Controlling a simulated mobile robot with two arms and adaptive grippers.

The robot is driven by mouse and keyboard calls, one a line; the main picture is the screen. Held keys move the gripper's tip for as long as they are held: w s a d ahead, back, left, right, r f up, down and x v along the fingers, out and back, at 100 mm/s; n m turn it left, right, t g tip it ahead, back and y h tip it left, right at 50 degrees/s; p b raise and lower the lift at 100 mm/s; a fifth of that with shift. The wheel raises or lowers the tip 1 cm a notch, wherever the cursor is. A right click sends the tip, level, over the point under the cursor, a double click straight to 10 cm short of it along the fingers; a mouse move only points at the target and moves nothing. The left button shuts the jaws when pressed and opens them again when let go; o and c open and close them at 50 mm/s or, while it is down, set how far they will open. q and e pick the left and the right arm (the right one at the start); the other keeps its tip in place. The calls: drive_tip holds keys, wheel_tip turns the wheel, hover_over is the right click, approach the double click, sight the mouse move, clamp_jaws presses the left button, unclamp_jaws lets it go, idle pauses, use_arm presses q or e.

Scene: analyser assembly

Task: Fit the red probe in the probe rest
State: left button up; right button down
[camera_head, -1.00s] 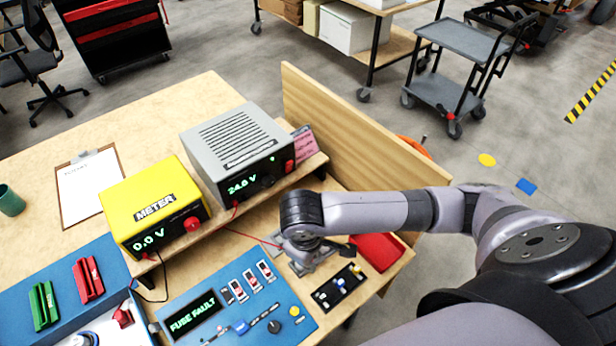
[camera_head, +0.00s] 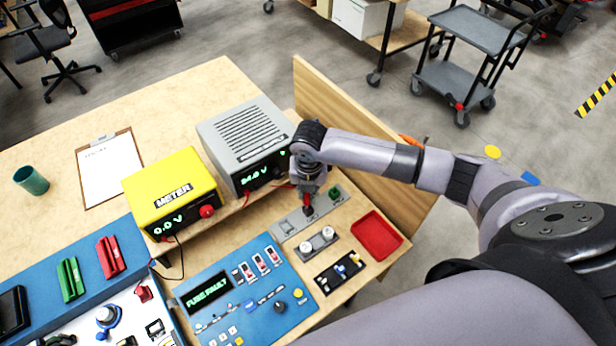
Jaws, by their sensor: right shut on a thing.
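My right gripper (camera_head: 308,198) points down over a grey plate (camera_head: 287,226) on the right of the bench. It is shut on a small dark-red piece (camera_head: 308,210), taken to be the red probe, mostly hidden by the fingers. A thin red lead runs from the front of the instruments towards this gripper. The piece is close above or touching the plate; I cannot tell which. A green block (camera_head: 334,193) sits at the plate's far end. I cannot tell for sure which part is the probe rest. My left gripper is not in view.
A grey power supply (camera_head: 245,140) stands left of the gripper, with the yellow meter (camera_head: 170,192) beside it. A red tray (camera_head: 377,236), a black switch strip (camera_head: 339,273) and a blue panel (camera_head: 245,292) reading FUSE FAULT lie nearby. A wooden board (camera_head: 385,165) edges the bench.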

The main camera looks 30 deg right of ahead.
drive_tip(key=f+n+b, duration=0.1)
drive_tip(key=w+d+f+n+b, duration=0.1)
drive_tip(key=n, duration=0.1)
drive_tip(key=w+f+n+b, duration=0.1)
drive_tip(key=f, duration=0.1)
drive_tip(key=shift+w+d+n+b, duration=0.1)
drive_tip(key=shift+d+n+b, duration=0.1)
drive_tip(key=shift+n+b, duration=0.15)
idle(0.4)
drive_tip(key=shift+r+p, duration=0.1)
drive_tip(key=shift+p, duration=0.5)
idle(0.8)
drive_tip(key=shift+f, duration=0.25)
idle(0.3)
drive_tip(key=shift+f+b, duration=0.95)
drive_tip(key=shift+f, duration=0.3)
drive_tip(key=shift+f, duration=0.4)
idle(0.3)
drive_tip(key=c, duration=1.5)
unclamp_jaws()
